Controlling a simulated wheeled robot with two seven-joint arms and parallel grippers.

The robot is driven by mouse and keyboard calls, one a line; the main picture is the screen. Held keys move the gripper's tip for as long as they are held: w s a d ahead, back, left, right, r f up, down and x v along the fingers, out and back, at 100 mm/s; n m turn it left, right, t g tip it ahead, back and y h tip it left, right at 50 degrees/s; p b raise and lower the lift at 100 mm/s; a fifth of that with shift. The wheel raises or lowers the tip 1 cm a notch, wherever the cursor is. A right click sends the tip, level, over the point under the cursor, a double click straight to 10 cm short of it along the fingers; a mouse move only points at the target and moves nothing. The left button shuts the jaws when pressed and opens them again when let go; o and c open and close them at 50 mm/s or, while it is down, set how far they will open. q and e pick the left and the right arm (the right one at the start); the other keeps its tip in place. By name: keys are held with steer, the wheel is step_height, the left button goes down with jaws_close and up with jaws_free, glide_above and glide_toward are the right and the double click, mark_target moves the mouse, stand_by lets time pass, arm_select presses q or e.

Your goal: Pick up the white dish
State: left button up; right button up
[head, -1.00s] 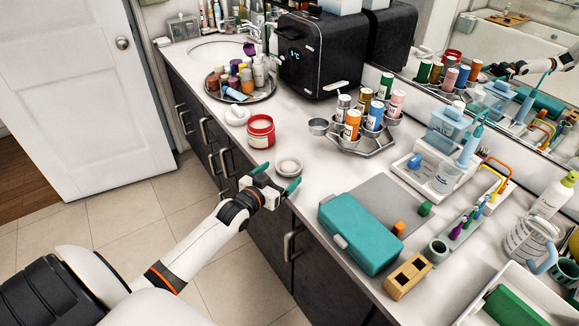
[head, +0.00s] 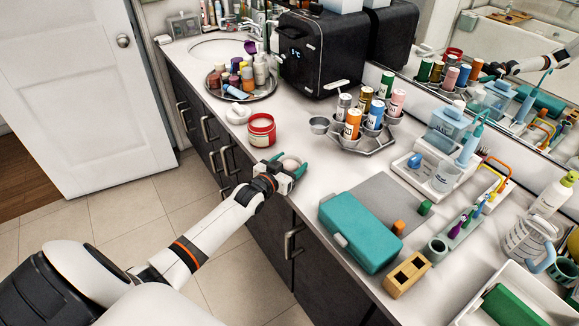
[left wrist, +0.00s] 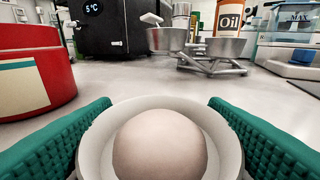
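The white dish (head: 291,162) is a small round bowl near the counter's front edge, with a pale rounded item (left wrist: 160,145) in it. My left gripper (head: 291,164) is at the dish, with its green fingers spread on either side. In the left wrist view the dish (left wrist: 232,150) sits low between the two fingers (left wrist: 160,104). The fingers look open around it; whether either pad touches the rim is unclear. The dish appears to rest on the counter. My right gripper is not in view.
A red jar (head: 261,131) stands just left of the dish, and a white round item (head: 238,114) lies beyond it. A metal can rack (head: 362,145) stands behind. A teal case (head: 360,232) lies to the right. Counter between dish and rack is clear.

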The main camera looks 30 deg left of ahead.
mark_target(290, 167)
arm_select(q)
steer(key=c, duration=0.7)
step_height(290, 167, up, 10)
steer(key=shift+r, duration=0.1)
steer(key=shift+c, duration=0.2)
steer(key=o, duration=0.8)
steer(key=c, duration=0.6)
